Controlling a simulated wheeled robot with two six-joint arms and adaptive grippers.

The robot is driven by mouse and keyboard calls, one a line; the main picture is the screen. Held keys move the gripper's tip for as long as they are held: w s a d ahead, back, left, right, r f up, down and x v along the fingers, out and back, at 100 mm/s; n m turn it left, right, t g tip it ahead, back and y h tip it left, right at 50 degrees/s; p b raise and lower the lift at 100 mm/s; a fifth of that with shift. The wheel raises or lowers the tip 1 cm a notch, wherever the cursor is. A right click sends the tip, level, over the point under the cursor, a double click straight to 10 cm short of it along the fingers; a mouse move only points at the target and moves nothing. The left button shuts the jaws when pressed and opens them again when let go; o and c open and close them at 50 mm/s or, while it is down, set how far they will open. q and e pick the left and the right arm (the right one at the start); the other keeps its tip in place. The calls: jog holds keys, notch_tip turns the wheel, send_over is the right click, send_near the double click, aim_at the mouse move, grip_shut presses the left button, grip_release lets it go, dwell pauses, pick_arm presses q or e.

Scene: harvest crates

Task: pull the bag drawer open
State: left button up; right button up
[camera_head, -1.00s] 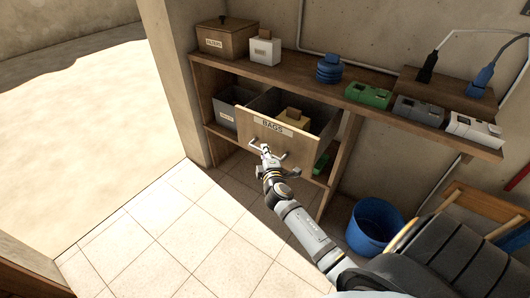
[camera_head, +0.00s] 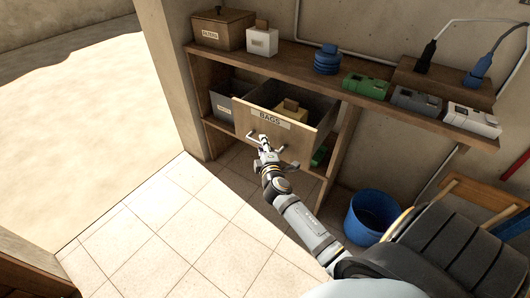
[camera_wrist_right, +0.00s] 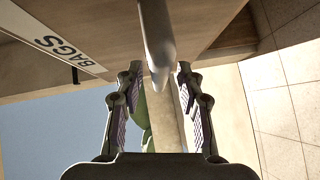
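The bag drawer (camera_head: 284,140), a wooden front with a "BAGS" label, stands pulled out from under the shelf, its grey inside showing. Its pale bar handle (camera_head: 252,136) is on the front. My right gripper (camera_head: 264,145) is at the handle in the head view. In the right wrist view the gripper (camera_wrist_right: 158,100) has its two fingers apart, with the rounded metal handle (camera_wrist_right: 156,35) reaching down between them. Neither finger visibly presses on it. The label (camera_wrist_right: 62,42) shows at upper left there. My left gripper is not in view.
A shelf (camera_head: 310,62) above carries a "FILTERS" box (camera_head: 222,30), a white box (camera_head: 262,42), a blue item (camera_head: 327,60) and several devices. A grey bin (camera_head: 222,106) sits left of the drawer. A blue bucket (camera_head: 371,218) stands right. The tiled floor (camera_head: 150,230) in front is clear.

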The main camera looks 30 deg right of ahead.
jog(key=v, duration=1.1)
jog(key=shift+s, duration=0.1)
